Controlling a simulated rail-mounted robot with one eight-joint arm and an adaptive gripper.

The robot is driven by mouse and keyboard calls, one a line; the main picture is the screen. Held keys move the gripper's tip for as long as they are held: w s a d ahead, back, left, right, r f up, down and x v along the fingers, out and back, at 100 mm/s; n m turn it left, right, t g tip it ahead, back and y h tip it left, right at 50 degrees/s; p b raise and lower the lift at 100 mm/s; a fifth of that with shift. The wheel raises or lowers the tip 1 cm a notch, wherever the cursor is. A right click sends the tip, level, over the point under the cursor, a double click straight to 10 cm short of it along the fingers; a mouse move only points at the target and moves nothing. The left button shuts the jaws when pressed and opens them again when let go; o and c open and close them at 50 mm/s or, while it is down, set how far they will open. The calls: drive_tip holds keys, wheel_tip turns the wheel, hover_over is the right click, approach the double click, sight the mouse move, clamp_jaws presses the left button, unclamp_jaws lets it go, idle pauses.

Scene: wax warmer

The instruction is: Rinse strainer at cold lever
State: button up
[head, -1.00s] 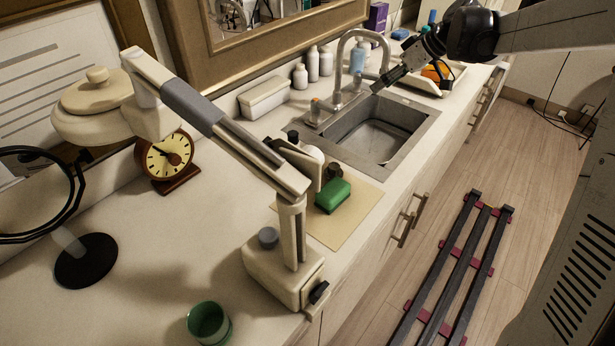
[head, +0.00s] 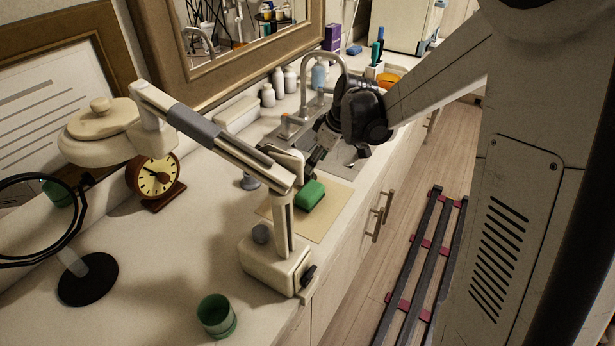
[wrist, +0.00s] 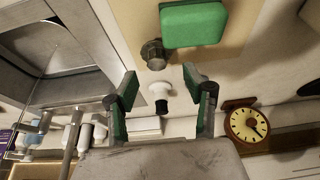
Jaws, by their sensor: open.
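A small dark grey round metal piece (wrist: 153,54), possibly the strainer, stands at the edge of the tan mat beside the green sponge in the wrist view. My gripper (wrist: 158,84) is open and empty, with its fingers on either side of a small white item with a black end (wrist: 160,94). In the head view my gripper (head: 316,152) is over the counter between the sink and the lamp arm, partly hidden. The sink (head: 346,153) is mostly covered by my arm. The tap spout (head: 326,60) rises behind it. An orange-tipped lever (head: 285,119) shows; I cannot tell which lever is cold.
The green sponge (head: 310,195) lies on the tan mat (head: 334,208). A beige jointed lamp-like stand (head: 272,266) reaches across close to my gripper. White bottles (head: 268,95) line the wall.

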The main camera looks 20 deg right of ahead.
sight(308, 177)
drive_tip(key=shift+w+x, duration=0.15)
drive_tip(key=shift+x, duration=1.5)
drive_tip(key=shift+w+x, duration=0.15)
drive_tip(key=shift+x, duration=1.55)
drive_tip(key=shift+d+r, duration=0.1)
drive_tip(key=shift+c, duration=0.3)
clamp_jaws()
